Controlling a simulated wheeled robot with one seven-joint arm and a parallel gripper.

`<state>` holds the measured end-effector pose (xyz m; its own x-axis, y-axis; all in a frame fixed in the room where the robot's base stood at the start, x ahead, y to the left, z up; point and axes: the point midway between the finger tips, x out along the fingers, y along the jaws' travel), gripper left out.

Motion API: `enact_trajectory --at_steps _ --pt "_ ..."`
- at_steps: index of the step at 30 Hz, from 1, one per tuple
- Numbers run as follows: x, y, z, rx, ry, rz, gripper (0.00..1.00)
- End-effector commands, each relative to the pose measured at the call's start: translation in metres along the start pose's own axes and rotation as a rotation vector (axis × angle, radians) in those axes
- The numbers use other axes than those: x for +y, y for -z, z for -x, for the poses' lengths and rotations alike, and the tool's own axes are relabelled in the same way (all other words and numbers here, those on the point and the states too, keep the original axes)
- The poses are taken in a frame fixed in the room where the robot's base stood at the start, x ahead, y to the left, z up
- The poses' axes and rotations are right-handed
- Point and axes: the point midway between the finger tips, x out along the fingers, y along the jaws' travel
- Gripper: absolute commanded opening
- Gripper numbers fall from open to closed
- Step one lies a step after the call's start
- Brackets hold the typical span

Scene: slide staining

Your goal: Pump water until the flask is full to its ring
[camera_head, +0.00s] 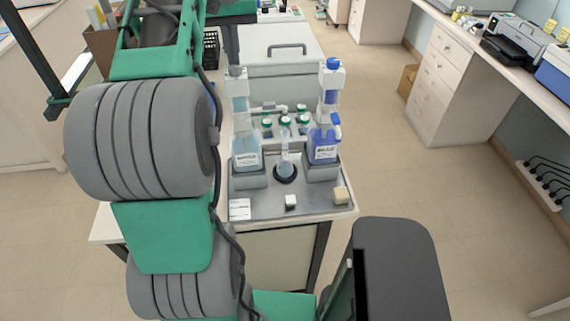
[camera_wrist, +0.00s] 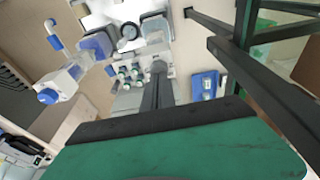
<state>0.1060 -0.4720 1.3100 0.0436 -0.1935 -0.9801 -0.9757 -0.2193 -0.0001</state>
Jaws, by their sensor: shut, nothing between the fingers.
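A small clear flask (camera_head: 285,163) stands upright in a black round holder, between two pump bottles; it also shows in the wrist view (camera_wrist: 128,33). It looks to hold pale blue liquid; its ring and exact level are too small to tell. The right bottle (camera_head: 323,145) holds dark blue liquid and has a blue cap. My gripper (camera_wrist: 158,68) is shut and empty. In the head view its dark fingers (camera_head: 232,58) point down just above the left pump head; contact cannot be told.
The bottles stand in grey holders on a steel tray (camera_head: 270,205), with a white block (camera_head: 291,201) and a cream block (camera_head: 341,196) at its front. Several green-capped jars (camera_head: 285,122) stand behind the flask. The right bottle's tall pump rises beside the flask.

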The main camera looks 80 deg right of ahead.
Motion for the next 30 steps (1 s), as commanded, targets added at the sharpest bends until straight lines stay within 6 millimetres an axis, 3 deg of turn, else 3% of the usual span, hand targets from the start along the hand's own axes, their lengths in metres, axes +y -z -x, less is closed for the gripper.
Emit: enact_trajectory --at_steps 30 --pt "0.0 -0.008 -0.038 -0.004 0.0 -0.001 0.0"
